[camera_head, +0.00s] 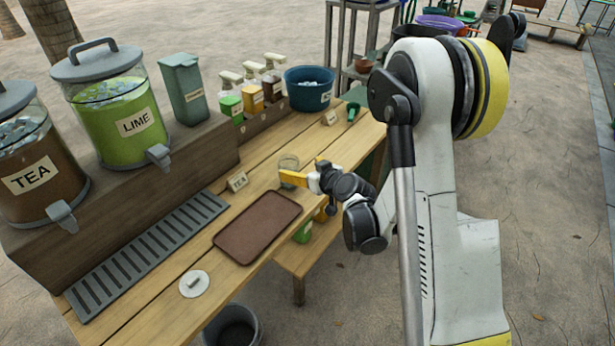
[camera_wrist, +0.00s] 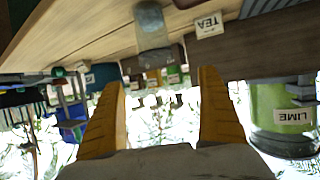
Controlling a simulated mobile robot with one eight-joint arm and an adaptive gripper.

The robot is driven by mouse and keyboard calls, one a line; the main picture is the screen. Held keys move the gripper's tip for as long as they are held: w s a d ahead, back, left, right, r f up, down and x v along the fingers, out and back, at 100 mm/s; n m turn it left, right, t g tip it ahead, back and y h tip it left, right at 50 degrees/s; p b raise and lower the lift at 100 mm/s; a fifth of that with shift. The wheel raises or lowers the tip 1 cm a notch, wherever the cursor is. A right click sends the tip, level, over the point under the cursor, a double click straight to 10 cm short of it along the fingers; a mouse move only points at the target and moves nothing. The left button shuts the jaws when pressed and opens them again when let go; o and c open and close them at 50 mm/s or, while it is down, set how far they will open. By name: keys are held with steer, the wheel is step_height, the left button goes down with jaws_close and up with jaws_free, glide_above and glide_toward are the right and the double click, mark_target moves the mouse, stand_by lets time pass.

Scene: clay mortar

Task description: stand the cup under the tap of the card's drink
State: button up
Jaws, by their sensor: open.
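A clear cup (camera_head: 289,162) stands upright on the wooden table; it also shows in the wrist view (camera_wrist: 152,28). A small card reading TEA (camera_head: 237,181) stands to its left. The tea dispenser (camera_head: 32,165), with brown drink, has a grey tap (camera_head: 62,214) over a slatted drip tray (camera_head: 150,255). The lime dispenser (camera_head: 120,110) has its own tap (camera_head: 158,156). My gripper (camera_head: 286,178) is at the cup's near side, its yellow fingers hiding the cup's lower part. In the wrist view its fingers (camera_wrist: 160,82) are spread, with the cup beyond the gap.
A brown tray (camera_head: 258,227) and a white disc (camera_head: 194,284) lie on the near table. A green bin (camera_head: 184,88), several pump bottles (camera_head: 250,93) and a blue tub (camera_head: 310,88) stand at the back. Another small card (camera_head: 329,118) is at the right.

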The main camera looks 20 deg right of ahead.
mark_target(284, 160)
steer(key=b+x, duration=0.1)
steer(key=x, duration=0.2)
steer(key=b+x, duration=0.2)
steer(key=x, duration=0.2)
steer(key=b+x, duration=0.1)
steer(key=x, duration=0.3)
steer(key=shift+d+f, duration=0.35)
steer(key=c, duration=1.5)
